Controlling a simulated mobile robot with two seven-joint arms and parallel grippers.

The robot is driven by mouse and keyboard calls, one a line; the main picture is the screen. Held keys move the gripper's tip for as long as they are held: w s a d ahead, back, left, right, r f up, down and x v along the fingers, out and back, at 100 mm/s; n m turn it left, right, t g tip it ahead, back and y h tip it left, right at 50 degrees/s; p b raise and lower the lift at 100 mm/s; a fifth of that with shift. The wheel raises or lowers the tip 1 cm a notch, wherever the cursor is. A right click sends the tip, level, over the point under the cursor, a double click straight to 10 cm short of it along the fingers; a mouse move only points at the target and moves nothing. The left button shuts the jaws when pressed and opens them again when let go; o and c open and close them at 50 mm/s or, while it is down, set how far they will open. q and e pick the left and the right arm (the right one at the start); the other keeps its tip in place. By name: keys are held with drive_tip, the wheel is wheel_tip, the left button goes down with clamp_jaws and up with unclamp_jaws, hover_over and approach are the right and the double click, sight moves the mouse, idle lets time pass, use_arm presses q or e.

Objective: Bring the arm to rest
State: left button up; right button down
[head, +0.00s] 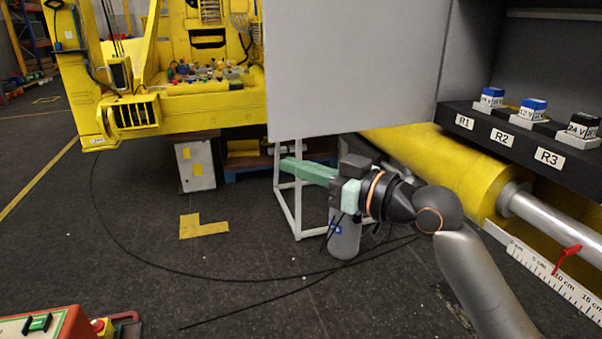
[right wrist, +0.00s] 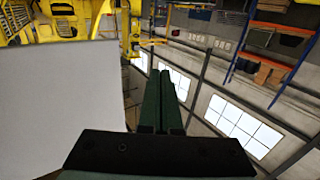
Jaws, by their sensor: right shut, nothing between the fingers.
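My right arm comes in from the lower right in the head view. Its gripper (head: 284,164) has green fingers that point left, in front of the white stand and below the large grey panel (head: 355,65). In the right wrist view the two fingers (right wrist: 161,75) lie side by side, shut, with nothing between them. The panel also shows at the left of that view (right wrist: 60,110). My left gripper is in neither view.
A yellow cylinder (head: 440,160) with a silver rod and ruler lies at the right. Relays stand on a black shelf (head: 460,120) labelled R1, R2, R3. A yellow machine (head: 120,115) stands at the back left. A thin black cable curves over the dark floor (head: 130,270).

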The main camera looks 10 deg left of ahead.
drive_tip(key=s+d+f+m+t+h, duration=0.1)
drive_tip(key=d+f+m+h, duration=0.2)
drive_tip(key=f, duration=0.6)
drive_tip(key=s+d+f+m+t+h+p, duration=0.15)
drive_tip(key=d+f, duration=0.25)
drive_tip(key=f, duration=0.6)
drive_tip(key=s+d+f+m+t+h, duration=0.1)
drive_tip(key=d+f+m+h, duration=0.2)
drive_tip(key=f, duration=0.6)
drive_tip(key=s+d+f+g+h, duration=0.1)
drive_tip(key=s+d+f, duration=0.3)
drive_tip(key=s+f, duration=0.3)
drive_tip(key=s+d+f+m+g+h, duration=0.1)
drive_tip(key=s+d+f+h, duration=0.1)
drive_tip(key=s+d+f, duration=0.2)
drive_tip(key=s+d+f+m+g+h+p, duration=0.1)
drive_tip(key=s+d+f, duration=0.3)
drive_tip(key=s+f, duration=0.5)
drive_tip(key=shift+s+d+f+h, duration=0.15)
drive_tip(key=shift+s+f+h, duration=0.25)
drive_tip(key=shift+s+h, duration=0.6)
